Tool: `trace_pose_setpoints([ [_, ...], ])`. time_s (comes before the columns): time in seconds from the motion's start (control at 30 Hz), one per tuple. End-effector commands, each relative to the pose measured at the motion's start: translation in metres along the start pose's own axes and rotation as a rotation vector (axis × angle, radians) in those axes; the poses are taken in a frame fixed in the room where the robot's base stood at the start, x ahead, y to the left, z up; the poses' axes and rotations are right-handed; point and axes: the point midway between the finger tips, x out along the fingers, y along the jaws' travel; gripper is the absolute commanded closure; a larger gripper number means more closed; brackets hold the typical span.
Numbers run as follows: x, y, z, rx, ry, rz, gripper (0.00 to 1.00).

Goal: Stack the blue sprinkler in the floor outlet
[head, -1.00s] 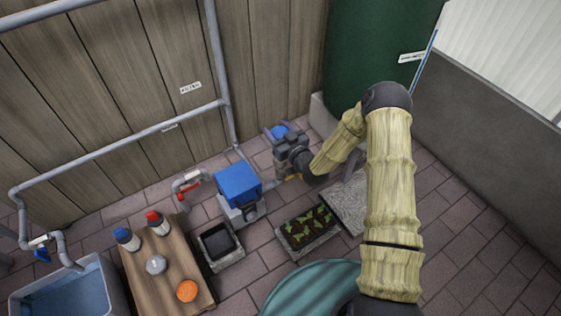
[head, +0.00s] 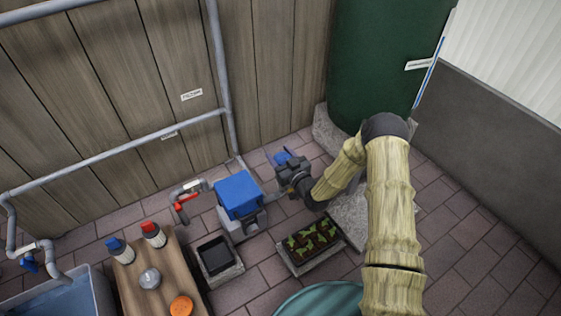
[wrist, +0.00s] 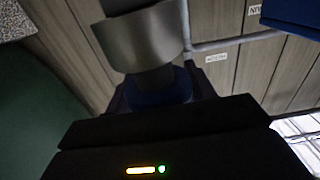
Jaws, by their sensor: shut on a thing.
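My gripper (head: 290,165) is over the paving between the blue box and the green tank. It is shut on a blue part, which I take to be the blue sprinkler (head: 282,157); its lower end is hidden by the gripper. In the wrist view a dark blue part (wrist: 160,92) sits between the jaws, with a grey cylinder (wrist: 145,38) beyond it. I cannot make out the floor outlet with certainty. A black square tray (head: 216,255) in a grey block is set on the floor, left of the gripper.
A blue box (head: 238,195) stands just left of my gripper, near a pipe with a red handle. A planter (head: 311,242) lies below it. A green tank (head: 375,65) stands behind. A wooden table (head: 175,270) holds bottles with blue and red caps. Paving at right is clear.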

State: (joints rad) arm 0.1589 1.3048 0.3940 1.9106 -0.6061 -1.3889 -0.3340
Motion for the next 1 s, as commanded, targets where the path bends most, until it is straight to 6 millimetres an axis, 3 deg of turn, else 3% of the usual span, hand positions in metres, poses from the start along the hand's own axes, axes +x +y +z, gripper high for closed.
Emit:
trace_pose_setpoints([
  [0.03,0.000,0.000,0.013,0.001,0.000,0.001,0.68],
  [0.1,0.000,0.000,0.020,0.001,0.000,0.001,0.68],
  [0.7,0.000,0.001,0.027,-0.001,0.000,0.001,0.68],
  [0.73,0.000,0.001,0.026,-0.001,0.000,0.001,0.42],
  [0.8,0.000,0.001,0.026,-0.001,0.000,0.001,0.28],
  [0.83,0.000,0.001,0.026,-0.001,0.000,0.001,0.24],
  [1.0,0.000,0.001,0.026,0.000,0.000,0.001,0.24],
])
